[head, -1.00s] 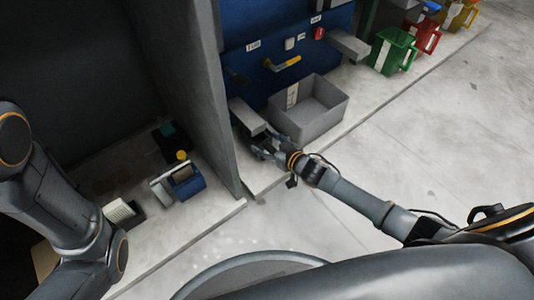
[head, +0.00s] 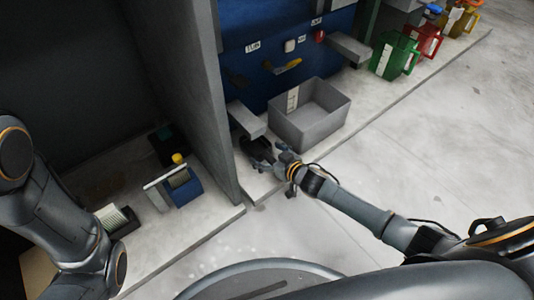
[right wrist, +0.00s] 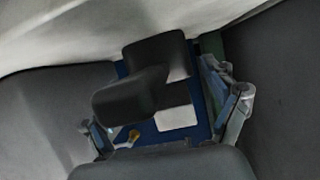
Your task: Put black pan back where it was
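A black object that looks like the black pan (head: 258,150) sits by the foot of the blue panel, under a small grey ledge and left of the grey bin. In the right wrist view the black pan (right wrist: 150,75) shows as a dark blocky shape ahead of my fingers. My right gripper (head: 274,160) is just in front of it. In the right wrist view its fingers (right wrist: 165,115) are spread wide, with no visible grip on the pan. Whether they touch it I cannot tell. My left arm is at the left edge; its gripper is out of view.
A grey bin (head: 310,118) stands right beside the right gripper. A tall grey partition (head: 195,90) is to the left. A small grey ledge (head: 245,118) juts above the pan. Green (head: 393,58) and red (head: 424,42) jugs stand further right. The floor in front is clear.

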